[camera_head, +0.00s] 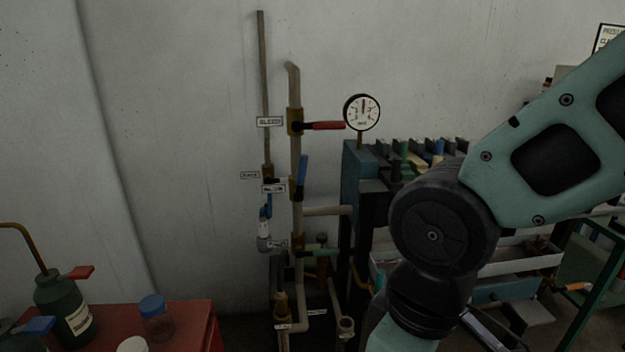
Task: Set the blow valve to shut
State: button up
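Several lever valves with small white tags sit on upright pipes by the wall. The top tag (270,121) seems to read BLEED; the others are too small to read, so I cannot tell which valve is the blow valve. The top valve's red lever (323,125) points right, across its pipe. Below it a blue lever (302,172) stands upright along the pipe. A smaller blue lever (267,207) on the left pipe also looks upright. A green lever (320,250) lower down points right. My arm fills the right side; my gripper is out of view.
A round gauge (362,112) stands right of the red lever. A blue and black machine (358,190) is close to the pipes' right. A red cabinet (185,318) with a dark bottle (62,305) and jars stands lower left. The wall left of the pipes is clear.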

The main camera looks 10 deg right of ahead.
aim_at(298, 195)
jog(key=i+l, duration=0.65)
jog(key=i+z, duration=0.05)
